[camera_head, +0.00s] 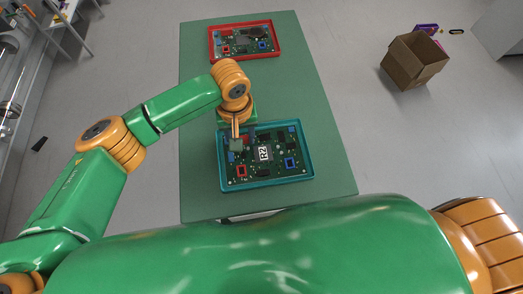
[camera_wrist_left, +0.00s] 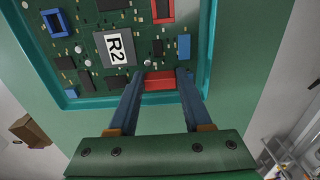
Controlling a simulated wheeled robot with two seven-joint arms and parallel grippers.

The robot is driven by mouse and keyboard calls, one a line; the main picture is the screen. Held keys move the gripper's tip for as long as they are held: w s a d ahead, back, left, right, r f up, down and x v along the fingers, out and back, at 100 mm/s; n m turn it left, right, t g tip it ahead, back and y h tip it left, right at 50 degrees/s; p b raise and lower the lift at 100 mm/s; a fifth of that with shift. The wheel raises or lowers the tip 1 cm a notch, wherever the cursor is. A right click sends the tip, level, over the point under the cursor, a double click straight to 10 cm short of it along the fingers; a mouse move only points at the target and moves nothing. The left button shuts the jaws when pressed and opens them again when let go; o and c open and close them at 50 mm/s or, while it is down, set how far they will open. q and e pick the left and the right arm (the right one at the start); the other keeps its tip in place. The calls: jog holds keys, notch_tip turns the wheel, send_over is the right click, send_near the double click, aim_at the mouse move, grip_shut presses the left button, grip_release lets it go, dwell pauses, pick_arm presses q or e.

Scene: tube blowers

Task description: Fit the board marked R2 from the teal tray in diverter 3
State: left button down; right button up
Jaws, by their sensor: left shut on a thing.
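The green board marked R2 (camera_head: 265,153) lies within the outline of the teal tray (camera_head: 311,172) at the near end of the green table. Its white R2 label (camera_wrist_left: 115,47) faces up in the left wrist view. My left gripper (camera_head: 236,134) is at the board's far left edge, pointing down. In the left wrist view, my left gripper (camera_wrist_left: 158,80) has its two fingers on either side of a red block (camera_wrist_left: 160,83) at the board's edge and is shut on it. I cannot tell whether the board is raised. My right gripper and diverter 3 are not identifiable in view.
A red tray (camera_head: 277,50) with another green board stands at the far end of the table (camera_head: 200,195). An open cardboard box (camera_head: 415,62) is on the floor at right. Clear tubes and metal framework (camera_head: 10,85) stand at far left. The table between the trays is clear.

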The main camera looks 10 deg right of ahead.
aim_at(262, 149)
pick_arm(q)
jog(key=shift+r, duration=0.6)
jog(key=s+d+r+p, duration=0.1)
jog(key=s+d+r, duration=0.5)
jog(key=d+r, duration=0.6)
jog(key=shift+s+d, duration=0.15)
jog(key=shift+s, duration=0.05)
